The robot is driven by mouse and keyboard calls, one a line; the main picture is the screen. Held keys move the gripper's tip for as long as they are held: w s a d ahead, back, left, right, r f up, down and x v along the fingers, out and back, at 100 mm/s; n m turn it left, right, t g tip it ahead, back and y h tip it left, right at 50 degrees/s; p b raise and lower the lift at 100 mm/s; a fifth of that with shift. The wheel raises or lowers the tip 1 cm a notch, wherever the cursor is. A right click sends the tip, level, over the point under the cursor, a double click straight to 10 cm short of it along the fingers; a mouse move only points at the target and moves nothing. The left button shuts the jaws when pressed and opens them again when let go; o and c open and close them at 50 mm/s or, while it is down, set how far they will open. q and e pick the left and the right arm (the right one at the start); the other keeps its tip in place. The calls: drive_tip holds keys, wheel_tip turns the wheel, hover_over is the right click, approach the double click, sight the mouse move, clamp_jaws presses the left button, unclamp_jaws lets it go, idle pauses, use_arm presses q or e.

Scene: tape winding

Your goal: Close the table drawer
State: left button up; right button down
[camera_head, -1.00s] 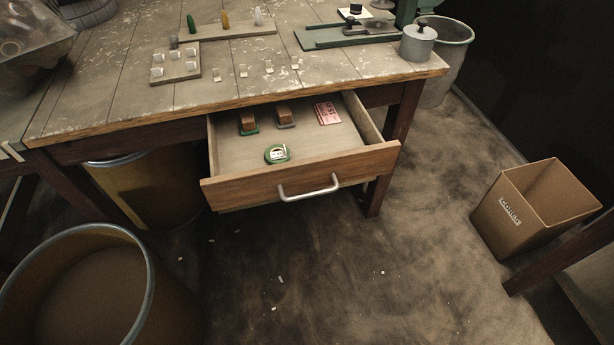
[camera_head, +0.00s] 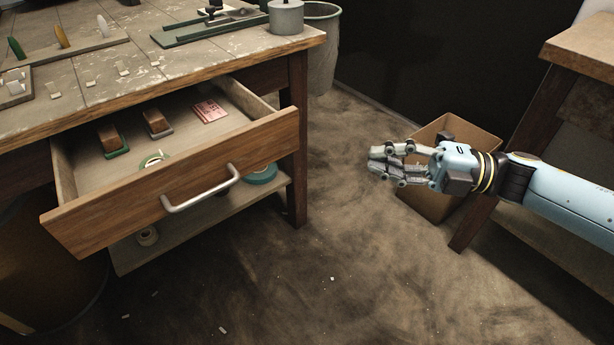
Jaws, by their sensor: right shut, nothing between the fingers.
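The table drawer (camera_head: 120,211) is pulled out from under the worn wooden table (camera_head: 200,77). Its metal handle (camera_head: 203,192) is on the front panel. Inside lie two brown blocks with green and grey bases, a red-and-white packet (camera_head: 209,111) and a green tape roll (camera_head: 153,159), partly hidden by the front panel. My right gripper (camera_head: 374,165) is shut and empty. It is in the air to the right of the drawer, well apart from the handle, with its fingers pointing left. My left gripper is not in view.
A cardboard box (camera_head: 468,137) stands on the floor behind my right arm. A table leg (camera_head: 298,140) is right of the drawer. A low shelf with a teal tape roll (camera_head: 261,175) is below it. The floor in front is mostly clear, with small scraps.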

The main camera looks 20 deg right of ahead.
drive_tip(key=w+d+f+n+g+b, duration=0.1)
drive_tip(key=f+n+b, duration=0.1)
drive_tip(key=b, duration=0.1)
approach(280, 138)
drive_tip(key=s+a, duration=0.1)
drive_tip(key=a, duration=0.3)
drive_tip(key=w+b, duration=0.1)
drive_tip(key=w, duration=0.2)
drive_tip(key=shift+w+a, duration=0.1)
drive_tip(key=shift+a, duration=0.1)
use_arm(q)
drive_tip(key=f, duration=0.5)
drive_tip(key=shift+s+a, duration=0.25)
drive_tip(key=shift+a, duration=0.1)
use_arm(e)
drive_tip(key=shift+w, duration=0.1)
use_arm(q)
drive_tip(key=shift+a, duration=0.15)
use_arm(e)
drive_tip(key=shift+w, duration=0.1)
